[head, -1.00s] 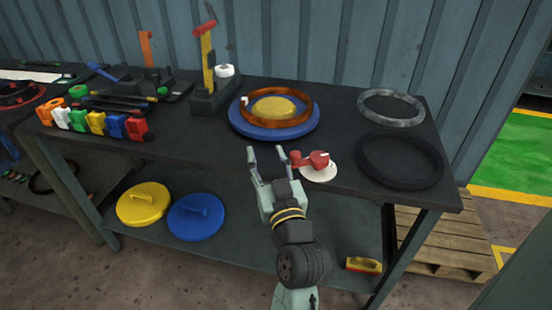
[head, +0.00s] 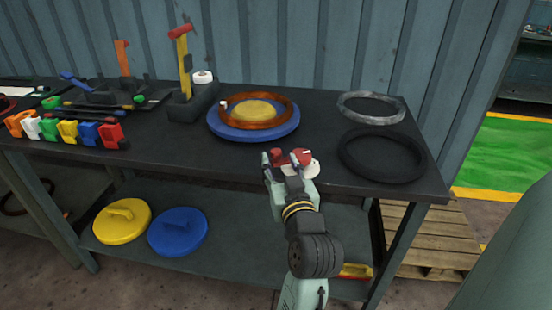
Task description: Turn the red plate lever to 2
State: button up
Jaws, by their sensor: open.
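The red plate lever (head: 294,155) sits on a small pale round plate (head: 315,168) near the front edge of the dark table. A small white mark shows on the red part. My gripper (head: 289,162) is open at the lever, its two fingers at the left and right of it in the picture. The gripper partly covers the lever and plate. I cannot tell whether the fingers touch the lever. No number 2 can be read on the plate.
A blue disc (head: 230,129) with a copper-coloured ring (head: 282,116) lies behind the lever. A black ring (head: 423,160) and a grey ring (head: 402,112) lie to the right. Coloured clips (head: 111,136) line the left front edge. Bare tabletop (head: 170,150) lies left of the gripper.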

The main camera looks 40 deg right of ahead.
aim_at(277, 157)
jog(key=shift+p+x, duration=0.45)
jog(key=shift+x, duration=1.9)
grip_shut()
